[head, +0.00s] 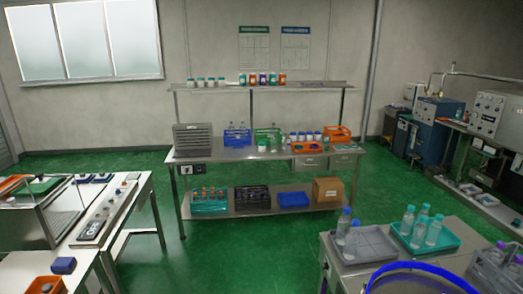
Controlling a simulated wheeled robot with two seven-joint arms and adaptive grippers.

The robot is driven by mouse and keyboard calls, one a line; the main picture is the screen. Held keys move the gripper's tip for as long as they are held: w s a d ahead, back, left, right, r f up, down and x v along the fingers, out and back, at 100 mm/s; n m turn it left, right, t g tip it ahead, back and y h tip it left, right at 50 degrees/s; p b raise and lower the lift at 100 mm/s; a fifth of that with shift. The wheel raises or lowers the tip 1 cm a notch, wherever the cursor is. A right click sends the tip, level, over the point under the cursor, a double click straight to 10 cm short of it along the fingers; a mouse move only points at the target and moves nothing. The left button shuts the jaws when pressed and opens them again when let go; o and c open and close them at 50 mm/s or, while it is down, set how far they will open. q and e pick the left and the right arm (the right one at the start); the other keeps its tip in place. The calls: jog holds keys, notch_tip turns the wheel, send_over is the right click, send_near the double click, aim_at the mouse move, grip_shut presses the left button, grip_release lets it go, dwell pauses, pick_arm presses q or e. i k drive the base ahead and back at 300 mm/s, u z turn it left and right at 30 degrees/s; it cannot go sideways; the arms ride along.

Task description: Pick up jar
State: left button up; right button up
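The task does not say which jar, and several look possible. On the top shelf of the steel workbench stand several small jars with dark green lids (210,82). To their right is a row of jars with orange, white and purple labels (262,79). On the worktop stand several small white jars with blue lids (305,137), left of an orange bin (337,133). All are far off and small in the head view. Neither of my grippers shows in this view.
The steel workbench (260,153) stands ahead across green floor. A bench with equipment (98,215) is at left. At right, a table holds a grey tray (375,244) and a teal tray (447,238) with bottles. A blue curved rim (420,266) is close at lower right. Middle floor (240,255) is clear.

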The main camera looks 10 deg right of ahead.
aim_at(262, 145)
jog(key=u, duration=0.1)
jog(key=i, duration=4.9)
jog(key=z, duration=0.15)
